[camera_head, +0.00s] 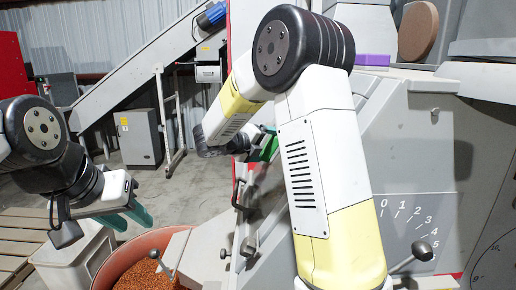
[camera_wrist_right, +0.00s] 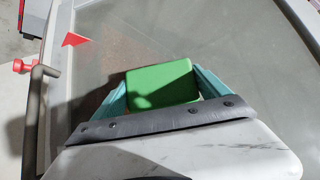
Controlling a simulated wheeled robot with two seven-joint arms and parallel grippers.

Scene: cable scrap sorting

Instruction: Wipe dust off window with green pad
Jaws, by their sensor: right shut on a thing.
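The green pad (camera_wrist_right: 160,84) is held between the teal fingers of my right gripper (camera_wrist_right: 162,88). In the wrist view the pad lies over the window (camera_wrist_right: 225,45), a greyish pane in a pale frame. I cannot tell whether the pad touches the glass. Faint brownish dust (camera_wrist_right: 112,62) shows on the pane left of the pad. In the head view the green pad (camera_head: 268,149) shows partly, at the machine's side, and my right arm hides much of the window area. My left gripper (camera_head: 130,216) hangs at the left, away from the window; its finger gap is unclear.
A bent handle (camera_wrist_right: 37,110) and a red knob (camera_wrist_right: 20,65) stand beside the window frame. Below are a round bin (camera_head: 112,268) of orange-brown granules and a pale grey bin (camera_head: 70,262). A lever knob (camera_head: 423,250) sticks out at right. Open floor lies behind.

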